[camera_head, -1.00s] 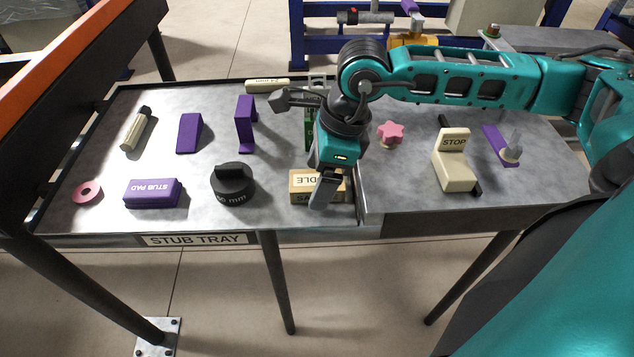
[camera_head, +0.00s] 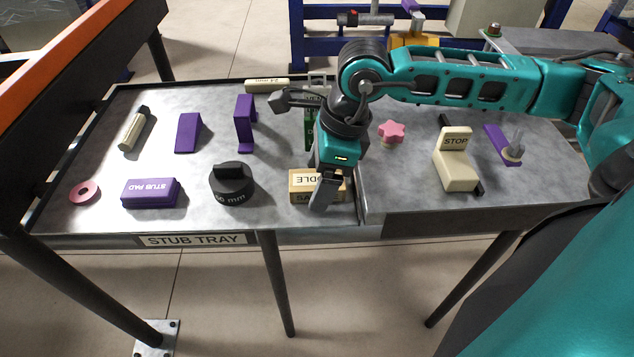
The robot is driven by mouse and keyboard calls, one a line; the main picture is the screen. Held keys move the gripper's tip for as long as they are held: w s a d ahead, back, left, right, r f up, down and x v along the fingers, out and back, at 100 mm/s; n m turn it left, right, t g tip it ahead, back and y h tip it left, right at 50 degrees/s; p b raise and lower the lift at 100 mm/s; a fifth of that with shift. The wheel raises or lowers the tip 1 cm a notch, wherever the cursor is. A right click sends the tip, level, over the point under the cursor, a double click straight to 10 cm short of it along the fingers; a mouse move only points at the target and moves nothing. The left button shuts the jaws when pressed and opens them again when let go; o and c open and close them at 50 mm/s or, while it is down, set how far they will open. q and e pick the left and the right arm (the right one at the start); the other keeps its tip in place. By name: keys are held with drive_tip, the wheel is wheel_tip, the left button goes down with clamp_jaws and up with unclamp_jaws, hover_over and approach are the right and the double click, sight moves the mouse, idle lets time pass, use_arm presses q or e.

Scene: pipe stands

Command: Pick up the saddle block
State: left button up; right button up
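The saddle block (camera_head: 302,184) is a tan block with dark lettering, lying near the front edge of the stub tray (camera_head: 110,215), close to its right end. My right gripper (camera_head: 325,193) points down over the block's right part. One grey finger crosses in front of the block's near side and covers some of its lettering. The other finger is hidden, so I cannot tell whether the fingers touch the block. The block looks resting on the tray. My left gripper is not in view.
A black round cap (camera_head: 232,184) stands left of the block, and a purple stub pad (camera_head: 151,192) lies farther left. A green object (camera_head: 309,128) stands behind, partly hidden by my wrist. On the right surface are a pink knob (camera_head: 391,131) and a cream STOP piece (camera_head: 455,165).

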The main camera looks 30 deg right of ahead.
drive_tip(key=c, duration=1.1)
